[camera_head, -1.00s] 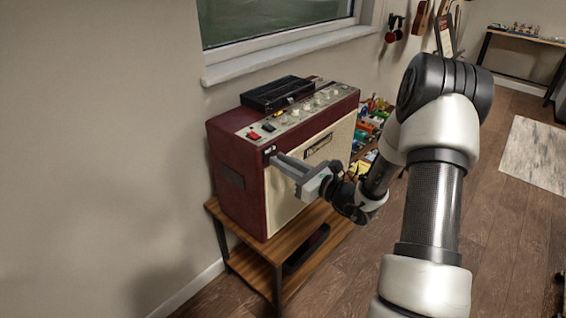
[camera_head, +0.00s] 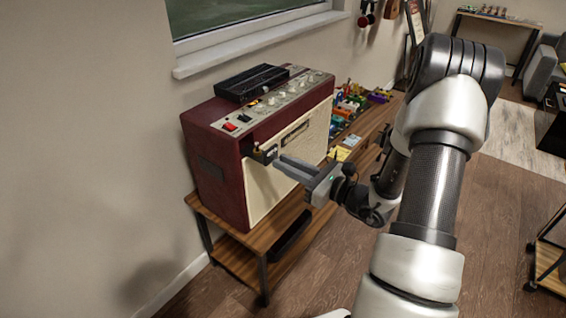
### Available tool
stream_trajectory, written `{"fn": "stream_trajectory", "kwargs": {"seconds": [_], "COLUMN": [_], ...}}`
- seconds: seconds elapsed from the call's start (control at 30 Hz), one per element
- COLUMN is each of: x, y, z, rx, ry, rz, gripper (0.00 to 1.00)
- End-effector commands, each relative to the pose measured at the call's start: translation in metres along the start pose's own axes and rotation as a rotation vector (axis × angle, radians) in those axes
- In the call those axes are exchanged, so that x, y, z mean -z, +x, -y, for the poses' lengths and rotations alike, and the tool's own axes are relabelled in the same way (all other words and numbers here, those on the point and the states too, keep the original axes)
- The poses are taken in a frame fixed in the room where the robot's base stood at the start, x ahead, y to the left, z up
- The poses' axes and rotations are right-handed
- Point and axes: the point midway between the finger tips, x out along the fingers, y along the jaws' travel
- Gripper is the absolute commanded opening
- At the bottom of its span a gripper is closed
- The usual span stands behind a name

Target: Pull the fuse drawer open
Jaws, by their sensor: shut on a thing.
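A dark red and cream amplifier (camera_head: 215,168) stands on a wooden stand, its front facing right. The small fuse drawer (camera_head: 264,153) is a dark block at the upper left corner of the amplifier's front. It sticks out from the front panel. My gripper (camera_head: 278,160) is shut on the fuse drawer's outer end, with its fingers reaching left from my wrist. The fingers partly hide the drawer's front, so its handle cannot be made out.
A black box (camera_head: 252,82) lies on top of the amplifier, behind its knobs and a red switch (camera_head: 230,127). The wooden stand (camera_head: 240,262) has a lower shelf. Colourful small items (camera_head: 350,105) lie on the bench beyond.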

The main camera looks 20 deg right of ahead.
Motion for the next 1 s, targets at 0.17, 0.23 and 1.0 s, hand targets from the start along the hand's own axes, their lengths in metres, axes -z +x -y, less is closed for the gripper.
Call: {"fn": "stream_trajectory", "kwargs": {"seconds": [0.17,0.23,1.0], "x": [0.003,0.002,0.001], "y": [-0.004,-0.003,-0.109], "z": [0.001,0.000,0.002], "rx": [0.004,0.003,0.009], "ry": [0.004,0.003,0.003], "rz": [-0.006,-0.005,-0.006], "gripper": [0.33,0.33,0.33]}}
